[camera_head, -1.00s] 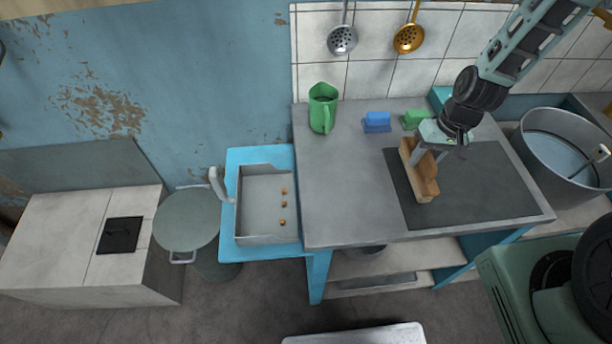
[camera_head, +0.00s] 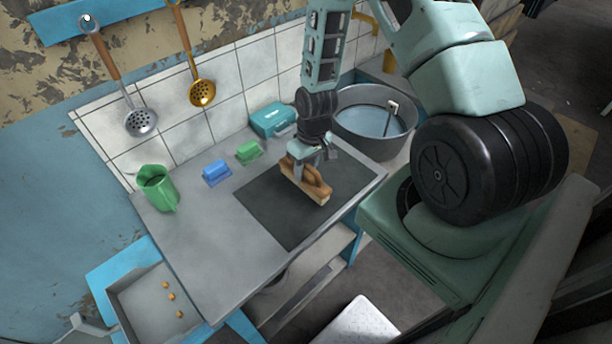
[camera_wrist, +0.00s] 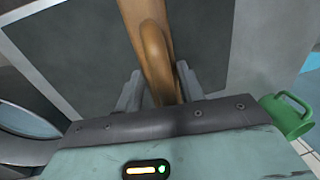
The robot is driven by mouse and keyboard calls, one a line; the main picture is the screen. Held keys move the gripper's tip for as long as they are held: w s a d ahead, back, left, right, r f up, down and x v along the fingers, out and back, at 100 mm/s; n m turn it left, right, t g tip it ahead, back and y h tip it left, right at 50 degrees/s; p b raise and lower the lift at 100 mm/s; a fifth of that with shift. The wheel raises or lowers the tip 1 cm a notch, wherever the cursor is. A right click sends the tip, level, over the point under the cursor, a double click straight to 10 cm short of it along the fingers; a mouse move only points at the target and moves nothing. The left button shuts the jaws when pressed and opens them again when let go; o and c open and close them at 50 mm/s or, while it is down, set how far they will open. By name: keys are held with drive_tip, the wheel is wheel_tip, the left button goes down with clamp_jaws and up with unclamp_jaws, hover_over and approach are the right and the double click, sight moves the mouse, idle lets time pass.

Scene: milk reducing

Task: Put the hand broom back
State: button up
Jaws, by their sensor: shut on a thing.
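The hand broom (camera_head: 306,187) is a light wooden brush with an orange-brown handle. My gripper (camera_head: 305,168) is shut on its handle from above, over the dark mat (camera_head: 270,212) on the grey counter. I cannot tell whether the broom touches the mat. In the wrist view, the broom's handle (camera_wrist: 152,45) runs between the two fingers of my gripper (camera_wrist: 160,92). The broom's underside is hidden.
A teal box (camera_head: 272,120) and a large pot (camera_head: 372,125) are farther right. A tray (camera_head: 150,305) holds several small cubes.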

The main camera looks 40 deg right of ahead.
sight(307, 173)
drive_tip(key=shift+f+p, duration=0.55)
drive_tip(key=shift+f, duration=1.4)
drive_tip(key=shift+f, duration=0.1)
drive_tip(key=shift+f, duration=0.15)
drive_tip(key=o, duration=1.1)
drive_tip(key=shift+r, duration=0.2)
